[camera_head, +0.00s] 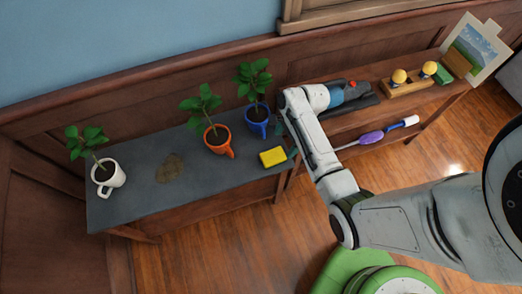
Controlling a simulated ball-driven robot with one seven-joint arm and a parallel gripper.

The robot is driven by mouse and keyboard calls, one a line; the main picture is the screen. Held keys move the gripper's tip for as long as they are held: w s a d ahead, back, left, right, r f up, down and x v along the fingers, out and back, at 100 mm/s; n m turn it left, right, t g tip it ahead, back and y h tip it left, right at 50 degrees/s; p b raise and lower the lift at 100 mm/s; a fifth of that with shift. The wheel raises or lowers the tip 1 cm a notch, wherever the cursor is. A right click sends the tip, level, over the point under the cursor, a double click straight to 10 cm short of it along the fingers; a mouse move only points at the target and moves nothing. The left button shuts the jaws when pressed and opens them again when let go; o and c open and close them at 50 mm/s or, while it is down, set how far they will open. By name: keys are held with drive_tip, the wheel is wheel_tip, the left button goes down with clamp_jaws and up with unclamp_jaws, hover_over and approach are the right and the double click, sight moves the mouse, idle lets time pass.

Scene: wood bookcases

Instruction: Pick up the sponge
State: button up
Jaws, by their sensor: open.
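The yellow sponge (272,157) lies flat on the dark grey table top, near its right end and front edge, and shows clearly. My white arm comes in from the right, bends up past the sponge's right side, and its wrist turns right at the back. The dark end of the arm, my gripper (368,92), seems to be over the wooden shelf to the right. It is open, well apart from the sponge, and its fingers are hard to make out.
An orange pot (218,145), a blue pot (257,127) and a white mug (108,180) hold plants on the grey table top (135,200). A brown patch (170,167) lies between them. A purple brush (371,138) and wooden block with yellow balls (407,87) are right.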

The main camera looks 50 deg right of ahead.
hover_over(274, 155)
drive_tip(key=s+d, duration=0.1)
drive_tip(key=s, duration=0.1)
drive_tip(key=f, duration=0.4)
drive_tip(key=shift+w+d+f, duration=0.2)
drive_tip(key=shift+w+f, duration=0.05)
drive_tip(key=shift+f, duration=0.1)
drive_tip(key=x, duration=0.4)
drive_tip(key=shift+w+f+b, duration=0.2)
drive_tip(key=shift+w+b, duration=0.1)
drive_tip(key=shift+w, duration=0.1)
drive_tip(key=shift+a+f, duration=0.15)
drive_tip(key=shift+f, duration=0.1)
drive_tip(key=shift+f, duration=0.25)
drive_tip(key=shift+c, duration=0.2)
drive_tip(key=c, duration=1)
drive_tip(key=shift+r, duration=0.15)
